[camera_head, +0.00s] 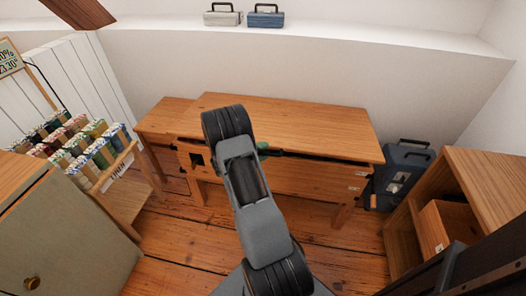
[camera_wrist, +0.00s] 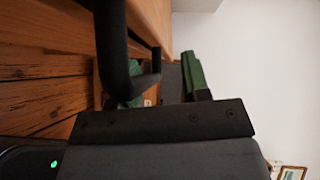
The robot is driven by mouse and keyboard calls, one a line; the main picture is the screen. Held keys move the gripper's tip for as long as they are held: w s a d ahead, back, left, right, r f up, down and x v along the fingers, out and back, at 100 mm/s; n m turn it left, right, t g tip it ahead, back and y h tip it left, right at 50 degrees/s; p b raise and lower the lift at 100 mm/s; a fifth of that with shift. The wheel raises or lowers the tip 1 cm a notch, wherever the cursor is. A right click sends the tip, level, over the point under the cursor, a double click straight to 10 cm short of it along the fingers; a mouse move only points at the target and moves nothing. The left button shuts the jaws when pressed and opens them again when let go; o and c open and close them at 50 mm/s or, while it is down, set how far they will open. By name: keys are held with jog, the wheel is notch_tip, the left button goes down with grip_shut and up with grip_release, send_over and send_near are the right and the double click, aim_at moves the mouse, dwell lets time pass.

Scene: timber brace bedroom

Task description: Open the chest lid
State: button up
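The wooden chest (camera_head: 300,180) stands on legs against the back wall. Its flat lid (camera_head: 290,120) lies about level on top. A dark strip runs under the lid's front edge; I cannot tell whether it is a bar or a gap. My gripper (camera_head: 263,147) is at that front edge, mostly hidden behind my arm, with a bit of green showing. In the wrist view, the green-padded fingers of my gripper (camera_wrist: 165,85) stand apart. A black bar handle (camera_wrist: 113,50) crosses in front of the lower finger, beside the wood. Contact with it is unclear.
A rack of spools (camera_head: 85,150) and a cabinet (camera_head: 65,235) stand at left. A dark blue case (camera_head: 402,165) and an open wooden shelf (camera_head: 490,185) are at right. Two small boxes sit on the high ledge. Wooden floor lies clear before the chest.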

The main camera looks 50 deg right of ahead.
dwell(0.4)
jog(key=p+v, duration=0.2)
jog(key=v, duration=1.2)
jog(key=shift+s+d, duration=0.1)
